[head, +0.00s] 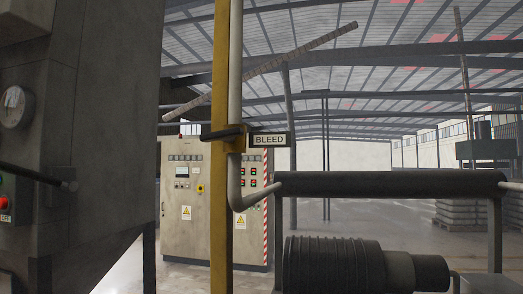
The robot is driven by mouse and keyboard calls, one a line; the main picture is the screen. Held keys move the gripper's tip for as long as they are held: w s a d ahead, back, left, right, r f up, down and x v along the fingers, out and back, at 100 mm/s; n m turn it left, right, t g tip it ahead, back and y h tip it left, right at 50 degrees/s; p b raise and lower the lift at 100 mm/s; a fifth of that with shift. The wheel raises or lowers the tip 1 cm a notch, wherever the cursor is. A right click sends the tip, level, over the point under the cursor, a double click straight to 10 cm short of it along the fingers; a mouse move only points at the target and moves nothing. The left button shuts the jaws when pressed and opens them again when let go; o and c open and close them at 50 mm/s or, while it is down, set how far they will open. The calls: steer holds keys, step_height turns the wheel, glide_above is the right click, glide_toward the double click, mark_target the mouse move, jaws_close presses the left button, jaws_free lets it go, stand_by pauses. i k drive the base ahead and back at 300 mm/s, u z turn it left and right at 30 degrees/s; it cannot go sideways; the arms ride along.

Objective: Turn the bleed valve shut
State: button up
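The bleed valve (233,145) sits on a pale vertical pipe (235,60), beside a yellow upright post, left of the picture's middle. A dark lever (222,132) lies roughly level across the front, crosswise to the pipe, reaching a little left of the post. A small plate marked BLEED (269,140) is just to the right of the valve. Nothing touches the lever. My gripper is not in view.
The yellow post (219,225) stands close beside the pipe. A large grey machine (110,130) with a gauge fills the left. A dark horizontal cylinder (390,184) and a ribbed dark unit (335,266) are at lower right. Control cabinets (185,235) stand behind.

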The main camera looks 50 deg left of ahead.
mark_target(228, 136)
steer(key=z, duration=0.6)
steer(key=k, duration=1.05)
steer(key=u, duration=1.4)
steer(key=i, duration=0.5)
steer(key=z, duration=0.05)
